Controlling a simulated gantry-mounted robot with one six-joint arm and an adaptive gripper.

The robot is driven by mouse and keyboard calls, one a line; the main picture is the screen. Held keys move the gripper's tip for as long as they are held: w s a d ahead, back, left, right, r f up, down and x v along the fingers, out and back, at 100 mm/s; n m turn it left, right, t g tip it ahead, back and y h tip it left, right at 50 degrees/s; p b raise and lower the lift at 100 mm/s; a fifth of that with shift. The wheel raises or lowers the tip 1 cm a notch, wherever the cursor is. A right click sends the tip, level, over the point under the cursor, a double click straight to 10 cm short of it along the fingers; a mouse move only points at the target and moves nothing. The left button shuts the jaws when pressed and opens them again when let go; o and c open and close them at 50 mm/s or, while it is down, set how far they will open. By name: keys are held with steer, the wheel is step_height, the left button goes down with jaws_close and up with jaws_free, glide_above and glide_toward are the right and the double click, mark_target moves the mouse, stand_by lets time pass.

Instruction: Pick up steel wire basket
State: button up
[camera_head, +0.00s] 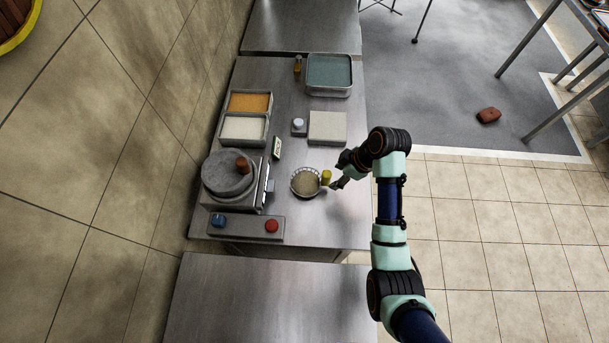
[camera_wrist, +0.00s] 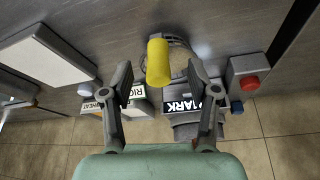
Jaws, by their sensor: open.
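The steel wire basket (camera_head: 304,183) is round and stands on the steel counter in the head view. Its yellow handle (camera_head: 326,177) points right, toward my gripper (camera_head: 338,183). In the wrist view the yellow handle (camera_wrist: 158,60) appears between the two fingers of my gripper (camera_wrist: 160,74), nearer the left finger, and I see room on both sides of it. Part of the basket's wire rim (camera_wrist: 185,46) shows behind the handle; the rest is hidden. My gripper is open and empty. I cannot tell the exact depth between fingertips and handle.
A round grey steamer unit (camera_head: 226,174) stands left of the basket. A control box (camera_head: 245,227) with blue and red buttons lies in front. The counter (camera_head: 325,222) in front of the basket is clear.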

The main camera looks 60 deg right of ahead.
mark_target(329, 179)
steer(key=x, duration=0.3)
steer(key=b+x, duration=0.1)
steer(key=x, duration=0.1)
steer(key=shift+w+f, duration=0.15)
steer(key=shift+w, duration=0.2)
jaws_close()
